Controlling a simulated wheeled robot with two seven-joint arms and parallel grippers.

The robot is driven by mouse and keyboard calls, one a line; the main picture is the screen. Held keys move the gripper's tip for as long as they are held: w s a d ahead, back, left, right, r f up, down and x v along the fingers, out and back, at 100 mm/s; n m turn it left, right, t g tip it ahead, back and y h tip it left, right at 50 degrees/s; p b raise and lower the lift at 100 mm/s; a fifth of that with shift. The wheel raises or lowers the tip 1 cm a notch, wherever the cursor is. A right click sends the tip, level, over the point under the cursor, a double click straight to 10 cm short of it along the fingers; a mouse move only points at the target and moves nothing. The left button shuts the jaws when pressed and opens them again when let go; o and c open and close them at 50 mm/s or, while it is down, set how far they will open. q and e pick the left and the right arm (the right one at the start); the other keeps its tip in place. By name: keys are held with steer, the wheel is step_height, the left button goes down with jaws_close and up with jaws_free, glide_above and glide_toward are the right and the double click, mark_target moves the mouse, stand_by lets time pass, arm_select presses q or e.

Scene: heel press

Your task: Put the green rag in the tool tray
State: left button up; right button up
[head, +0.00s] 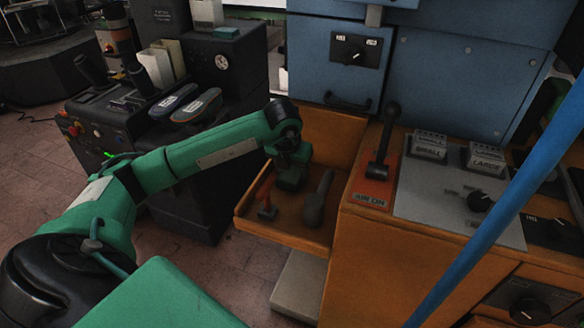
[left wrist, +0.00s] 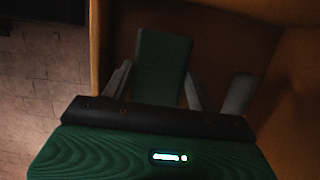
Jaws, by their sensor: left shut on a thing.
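The green rag (left wrist: 163,60) is a flat green piece between the two grey fingers of my left gripper (left wrist: 160,85) in the left wrist view. The gripper is shut on it. In the head view my left gripper (head: 291,180) is over the back part of the orange tool tray (head: 285,232), inside its walls. The rag is hard to tell from the green gripper there. I cannot tell whether the rag touches the tray floor. My right gripper is not in view.
An orange console with a black lever (head: 383,145) stands right of the tray. A blue pole (head: 510,195) crosses the right side.

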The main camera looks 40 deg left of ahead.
mark_target(287, 179)
arm_select(q)
steer(key=o, duration=0.9)
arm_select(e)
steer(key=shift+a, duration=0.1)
arm_select(q)
steer(key=shift+r, duration=0.35)
steer(key=p+v, duration=0.1)
steer(key=v, duration=1)
steer(key=shift+r, duration=0.25)
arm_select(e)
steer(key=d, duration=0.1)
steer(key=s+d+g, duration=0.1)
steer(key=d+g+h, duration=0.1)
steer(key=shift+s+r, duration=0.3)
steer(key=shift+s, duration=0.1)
